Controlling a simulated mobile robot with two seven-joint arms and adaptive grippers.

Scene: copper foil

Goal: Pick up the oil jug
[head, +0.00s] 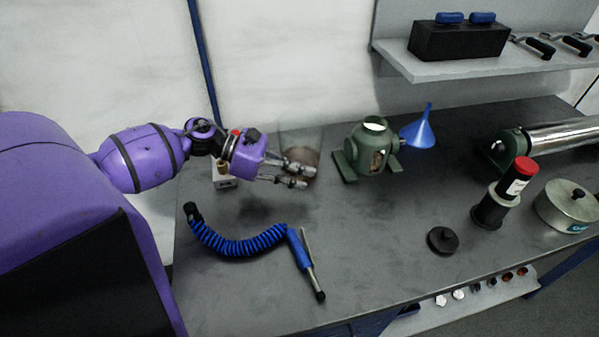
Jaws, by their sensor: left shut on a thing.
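A clear, see-through jug (301,138) with something brownish inside shows in the head view, left of the middle and towards the back of the workbench; I take it for the oil jug. My purple left arm comes in from the left. My left gripper (303,176) is at the jug's lower part, with its grey fingers shut on it. The jug's faint outline makes it hard to tell whether its base touches the bench. My right gripper is not in view.
On the dark workbench (370,235) lie a coiled blue air hose (240,246) in front and a green housing (370,150) with a blue funnel (420,130) to the right. A red-capped bottle (515,178), black knob (442,240) and round tin (568,207) stand farther right.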

